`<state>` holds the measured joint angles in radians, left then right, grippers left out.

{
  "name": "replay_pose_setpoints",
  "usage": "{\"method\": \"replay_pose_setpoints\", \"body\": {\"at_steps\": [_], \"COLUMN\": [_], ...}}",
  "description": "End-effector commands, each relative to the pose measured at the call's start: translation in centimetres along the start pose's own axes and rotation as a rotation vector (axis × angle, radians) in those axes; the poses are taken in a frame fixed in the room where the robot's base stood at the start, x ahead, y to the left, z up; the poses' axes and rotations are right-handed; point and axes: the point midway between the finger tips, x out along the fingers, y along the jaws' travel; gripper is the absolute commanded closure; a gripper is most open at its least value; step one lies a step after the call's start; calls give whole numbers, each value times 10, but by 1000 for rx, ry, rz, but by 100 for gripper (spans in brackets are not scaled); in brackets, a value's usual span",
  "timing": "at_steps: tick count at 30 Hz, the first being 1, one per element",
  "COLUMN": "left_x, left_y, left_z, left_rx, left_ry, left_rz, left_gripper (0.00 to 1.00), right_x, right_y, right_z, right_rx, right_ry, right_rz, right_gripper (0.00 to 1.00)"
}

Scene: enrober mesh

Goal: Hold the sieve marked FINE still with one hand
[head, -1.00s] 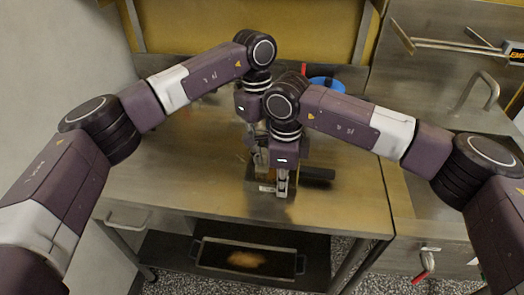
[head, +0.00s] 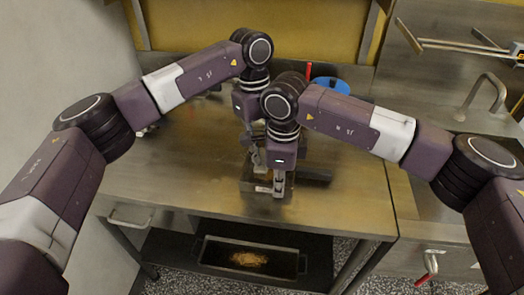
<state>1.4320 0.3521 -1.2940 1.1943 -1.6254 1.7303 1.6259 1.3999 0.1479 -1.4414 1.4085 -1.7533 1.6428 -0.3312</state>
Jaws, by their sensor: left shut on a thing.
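A low, dark metal sieve (head: 247,184) sits on the steel worktop below my two grippers, with a dark handle (head: 316,175) reaching right. A small pale label shows at its near side, but I cannot read it as FINE. My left gripper (head: 258,166) is at the sieve's far side, shut on what looks like its rim; my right arm partly hides the contact. My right gripper (head: 279,189) points down at the near side, close to the label. Its fingers look close together, but I cannot tell whether they grip anything. Something orange-brown shows between the grippers.
A blue bowl (head: 330,85) and a red upright handle (head: 308,70) stand behind my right arm. A tray with brown crumbs (head: 213,252) lies on the lower shelf. A sink tap (head: 490,90) is at right. The worktop's left part is clear.

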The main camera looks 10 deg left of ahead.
Motion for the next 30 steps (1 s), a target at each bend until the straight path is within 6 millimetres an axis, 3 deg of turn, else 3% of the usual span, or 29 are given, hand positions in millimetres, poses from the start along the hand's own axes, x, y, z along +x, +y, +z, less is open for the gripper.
{"method": "replay_pose_setpoints", "body": {"at_steps": [1, 20, 30], "left_x": [-1, -2, -6], "left_y": [-6, -28, -21], "left_z": [-13, -34, -26], "left_rx": [23, 18, 15], "left_ry": [10, 11, 10], "left_rz": [-3, -12, -14], "left_gripper": [100, 100, 100], "right_x": [0, 1, 2], "right_y": [-1, 1, 3], "right_z": [2, 4, 4], "right_rx": [0, -11, -14], "right_ry": [-3, -5, -5], "right_rz": [-3, -1, 3], "right_gripper": [100, 100, 100]}}
